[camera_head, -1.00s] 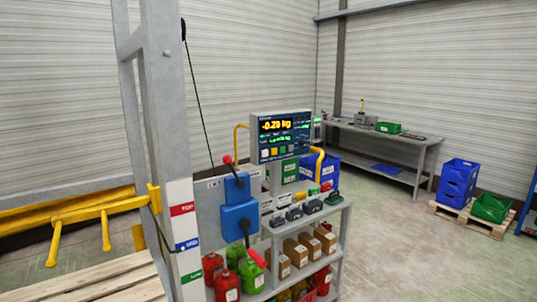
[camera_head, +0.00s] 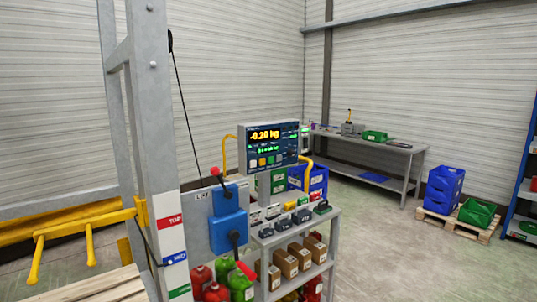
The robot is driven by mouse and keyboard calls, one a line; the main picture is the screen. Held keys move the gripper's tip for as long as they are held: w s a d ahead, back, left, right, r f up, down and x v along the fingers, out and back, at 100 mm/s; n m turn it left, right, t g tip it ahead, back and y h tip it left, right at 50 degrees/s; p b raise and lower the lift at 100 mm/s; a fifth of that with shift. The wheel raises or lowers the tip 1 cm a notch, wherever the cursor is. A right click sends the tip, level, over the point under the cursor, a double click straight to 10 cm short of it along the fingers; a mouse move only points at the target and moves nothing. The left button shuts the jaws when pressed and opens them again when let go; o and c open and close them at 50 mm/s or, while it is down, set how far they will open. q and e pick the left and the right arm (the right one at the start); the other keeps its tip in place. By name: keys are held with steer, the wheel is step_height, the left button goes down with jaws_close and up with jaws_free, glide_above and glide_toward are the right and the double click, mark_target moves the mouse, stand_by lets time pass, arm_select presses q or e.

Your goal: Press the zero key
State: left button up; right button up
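The weighing display panel (camera_head: 269,147) stands on a post behind the small shelf unit, at the middle of the head view. Its screen reads about -0.20 kg in yellow digits. A row of several small square keys (camera_head: 262,162) runs along its lower edge, one of them yellow. The key labels are too small to read, so I cannot tell which is the zero key. Neither of my grippers shows in the view.
A blue lift control box (camera_head: 229,219) with red-knobbed levers stands left of the shelf unit (camera_head: 332,226), which holds boxes and canisters. A grey post (camera_head: 160,120) rises at left.

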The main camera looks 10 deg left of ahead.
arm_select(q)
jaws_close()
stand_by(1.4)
